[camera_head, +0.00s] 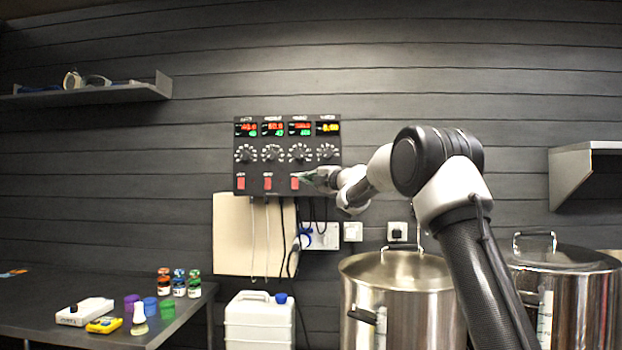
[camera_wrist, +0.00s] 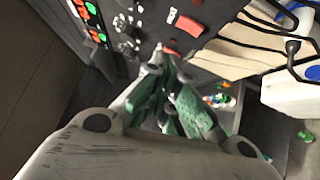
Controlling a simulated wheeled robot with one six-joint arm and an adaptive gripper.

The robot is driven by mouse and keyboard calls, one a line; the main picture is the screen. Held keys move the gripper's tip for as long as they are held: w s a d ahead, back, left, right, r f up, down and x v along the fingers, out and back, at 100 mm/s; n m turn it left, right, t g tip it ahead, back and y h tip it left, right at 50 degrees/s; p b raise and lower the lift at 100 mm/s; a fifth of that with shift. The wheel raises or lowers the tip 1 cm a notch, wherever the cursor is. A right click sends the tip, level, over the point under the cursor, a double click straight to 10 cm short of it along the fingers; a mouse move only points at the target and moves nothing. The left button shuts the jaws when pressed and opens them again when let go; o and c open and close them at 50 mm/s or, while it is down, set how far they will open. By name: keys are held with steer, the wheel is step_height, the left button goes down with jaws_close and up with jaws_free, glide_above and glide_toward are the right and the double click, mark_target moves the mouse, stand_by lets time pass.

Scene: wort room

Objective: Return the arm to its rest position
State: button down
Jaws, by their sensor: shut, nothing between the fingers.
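My arm reaches from the lower right toward the black control panel (camera_head: 286,183) on the wall. My gripper (camera_head: 304,178) is shut and empty. Its tips are at the third red switch from the left, in the panel's bottom row, and partly cover it. I cannot tell whether they touch it. In the wrist view, my gripper (camera_wrist: 160,62) has its green-padded fingers together, pointing at the panel (camera_wrist: 150,18) and a red switch (camera_wrist: 188,25).
Steel kettles (camera_head: 400,272) with lids stand below and right of my arm. A white canister (camera_head: 258,322) stands under the panel. A dark table (camera_head: 50,290) at left holds bottles, cups and meters. Shelves are at upper left (camera_head: 120,93) and right (camera_head: 572,172).

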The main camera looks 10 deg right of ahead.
steer(key=shift+v, duration=0.8)
steer(key=shift+r, duration=0.1)
